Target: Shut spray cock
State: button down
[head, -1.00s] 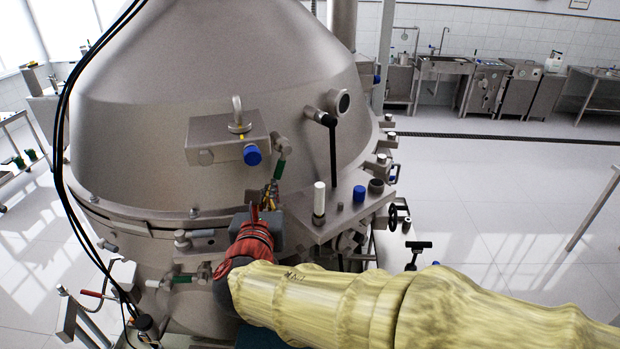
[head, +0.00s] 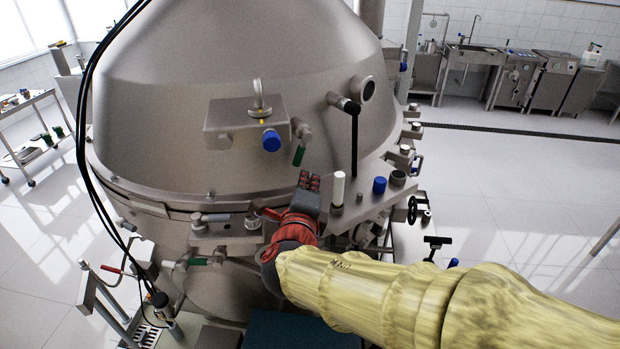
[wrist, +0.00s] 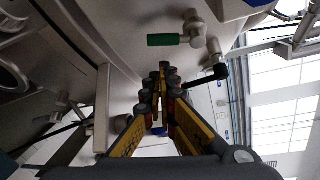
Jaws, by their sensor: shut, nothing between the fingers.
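My gripper (head: 310,181) is shut and empty, with its fingers pointing up in front of the machine. It is just below and right of a small cock with a green handle (head: 299,156), with a gap between them. The green handle hangs down and slightly left from its metal body in the head view. In the wrist view the same kind of green handle (wrist: 163,40) lies beyond my fingertips (wrist: 166,75), apart from them. Another green-handled cock (head: 198,262) sits at lower left with its handle lying sideways. No label shows which one is the spray cock.
A black lever (head: 354,140) hangs right of my gripper. A white post (head: 338,188) and a blue knob (head: 379,186) stand on the ledge close by. A blue-capped block (head: 271,140) is upper left. A red-handled lever (head: 110,268) and black cables are at left.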

aim_at(299, 162)
jog(key=x, duration=0.8)
jog(key=shift+w, duration=0.1)
jog(key=shift+a+m+g+y+p, duration=0.4)
jog(key=shift+a+m+p, duration=0.1)
jog(key=shift+m+p, duration=0.15)
jog(key=shift+a+r, duration=0.1)
jog(key=a+m+p, duration=0.1)
jog(key=s+a+r+m+g+y+p, duration=0.1)
jog(key=m, duration=0.1)
jog(key=shift+r+g+y+p, duration=0.1)
jog(key=shift+g+y+p, duration=0.2)
jog(key=shift+p, duration=0.1)
jog(key=shift+s+a+r+m+g+y+p, duration=0.25)
jog(key=shift+a+r+m+y+p, duration=0.2)
jog(key=shift+a+r+m+p, duration=0.15)
jog(key=shift+s+a+r+m+g+y+p, duration=0.2)
jog(key=shift+a+r+m+y+p, duration=0.2)
jog(key=shift+r+y+p, duration=0.25)
jog(key=shift+s+a+r+m+g+y+p, duration=0.15)
jog(key=shift+a+r+m+g+y+p, duration=0.15)
jog(key=shift+a+r+m+p, duration=0.3)
jog(key=shift+p, duration=0.3)
